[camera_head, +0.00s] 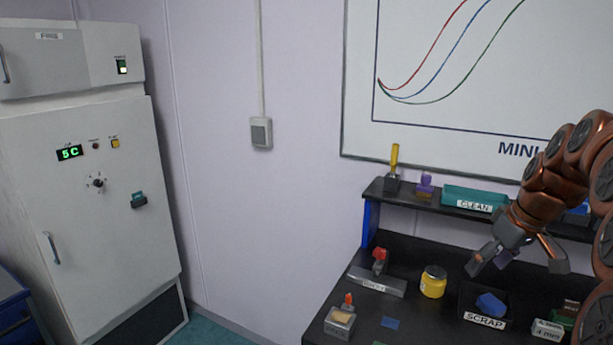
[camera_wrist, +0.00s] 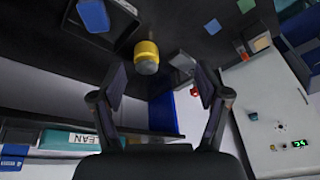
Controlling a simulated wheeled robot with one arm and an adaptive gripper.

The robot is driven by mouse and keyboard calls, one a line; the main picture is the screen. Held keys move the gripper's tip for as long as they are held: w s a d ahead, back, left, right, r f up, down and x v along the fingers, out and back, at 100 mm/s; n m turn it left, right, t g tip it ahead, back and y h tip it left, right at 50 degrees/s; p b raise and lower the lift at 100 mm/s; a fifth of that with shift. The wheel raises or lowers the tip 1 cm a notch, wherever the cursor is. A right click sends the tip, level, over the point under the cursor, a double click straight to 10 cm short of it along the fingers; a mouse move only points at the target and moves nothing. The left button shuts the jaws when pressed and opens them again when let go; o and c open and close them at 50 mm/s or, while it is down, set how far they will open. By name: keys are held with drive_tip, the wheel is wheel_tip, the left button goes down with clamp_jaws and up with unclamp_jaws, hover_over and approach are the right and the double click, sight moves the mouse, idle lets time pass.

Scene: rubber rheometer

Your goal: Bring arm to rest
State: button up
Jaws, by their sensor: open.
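My gripper (camera_head: 517,264) is at the right of the head view, its two fingers spread above the dark bench (camera_head: 408,262), near the scrap tray. In the wrist view my gripper (camera_wrist: 160,82) shows both fingers wide apart with nothing held between them. A yellow jar (camera_head: 433,284) stands on the bench left of the gripper; it also shows beyond the fingers in the wrist view (camera_wrist: 146,58). My arm comes in from the right edge and hides part of the shelf and wall board.
The scrap tray (camera_head: 484,320) holds a blue lump (camera_head: 491,304). A shelf with a teal CLEAN tray (camera_head: 474,199) runs behind the gripper. Small tools and blocks stand along the bench. A white cabinet (camera_head: 90,210) reading 5C stands left, with free floor between it and the bench.

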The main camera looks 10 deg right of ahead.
drive_tip(key=s+a+f+g, duration=0.15)
drive_tip(key=s+a, duration=0.25)
drive_tip(key=a, duration=0.6)
drive_tip(key=s+a+f+g, duration=0.1)
drive_tip(key=s+a+f, duration=0.25)
drive_tip(key=a, duration=0.55)
drive_tip(key=s+a+f+g, duration=0.1)
drive_tip(key=s+a+f, duration=0.1)
drive_tip(key=s, duration=0.4)
drive_tip(key=s+a+f+m+g+h, duration=0.1)
drive_tip(key=s+a+f, duration=0.2)
drive_tip(key=s, duration=0.3)
drive_tip(key=s+a+f+g, duration=0.1)
drive_tip(key=s+a+f, duration=0.2)
drive_tip(key=s, duration=0.3)
drive_tip(key=shift+m, duration=0.3)
drive_tip(key=shift+r, duration=0.1)
drive_tip(key=shift+c, duration=0.2)
